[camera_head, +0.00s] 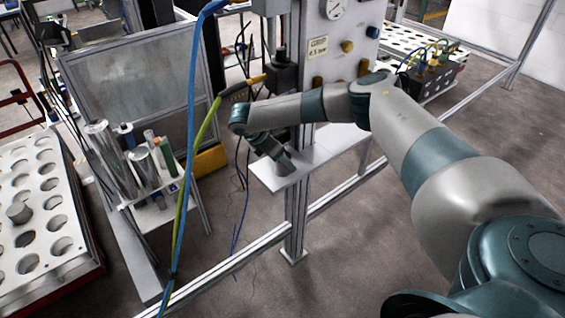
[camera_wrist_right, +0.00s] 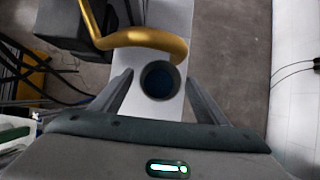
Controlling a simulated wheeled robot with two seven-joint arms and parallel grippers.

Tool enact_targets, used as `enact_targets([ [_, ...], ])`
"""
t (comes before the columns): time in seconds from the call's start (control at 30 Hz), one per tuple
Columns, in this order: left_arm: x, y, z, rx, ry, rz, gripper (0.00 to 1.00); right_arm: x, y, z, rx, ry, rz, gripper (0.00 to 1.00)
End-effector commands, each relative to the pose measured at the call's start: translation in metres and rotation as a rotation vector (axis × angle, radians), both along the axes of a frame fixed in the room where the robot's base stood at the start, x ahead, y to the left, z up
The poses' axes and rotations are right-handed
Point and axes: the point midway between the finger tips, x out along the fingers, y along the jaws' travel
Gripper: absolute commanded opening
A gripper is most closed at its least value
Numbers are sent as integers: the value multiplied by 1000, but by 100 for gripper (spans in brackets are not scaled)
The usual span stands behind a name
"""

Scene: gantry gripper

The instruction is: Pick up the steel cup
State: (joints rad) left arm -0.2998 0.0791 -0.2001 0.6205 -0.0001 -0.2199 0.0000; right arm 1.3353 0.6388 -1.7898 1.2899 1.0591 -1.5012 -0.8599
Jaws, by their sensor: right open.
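A round dark grey cup (camera_wrist_right: 160,80) shows from above in the right wrist view, with a dark blue inside. It stands on a narrow white shelf (camera_wrist_right: 172,17). My right gripper (camera_wrist_right: 159,76) is open, with one finger on each side of the cup and a visible gap to both. In the head view my right gripper (camera_head: 284,162) is low over the white shelf (camera_head: 325,146) on the gantry post. I cannot make out the cup there; the gripper and wrist seem to hide it. My left gripper is not in view.
A yellow curved tube (camera_wrist_right: 140,40) arches close to the cup's far side. Blue and green hoses (camera_head: 190,150) hang left of the arm in the head view. A rack of metal cylinders (camera_head: 145,165) and a white holed tray (camera_head: 40,262) stand at left.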

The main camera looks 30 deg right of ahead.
Motion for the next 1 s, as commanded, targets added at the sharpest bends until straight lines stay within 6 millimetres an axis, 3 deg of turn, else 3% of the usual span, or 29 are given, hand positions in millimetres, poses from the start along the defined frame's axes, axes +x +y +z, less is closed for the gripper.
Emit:
enact_targets([
  [0.2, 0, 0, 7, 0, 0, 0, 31, 0, -9, -15, 0, 0, -1, 68],
  [0.67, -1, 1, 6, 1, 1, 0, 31, 0, -9, -16, 1, 0, -1, 68],
  [0.87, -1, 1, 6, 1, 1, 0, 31, 0, -9, -16, 1, 0, -1, 22],
  [1.0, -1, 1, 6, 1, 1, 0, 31, 0, -9, -16, 0, -1, 0, 22],
])
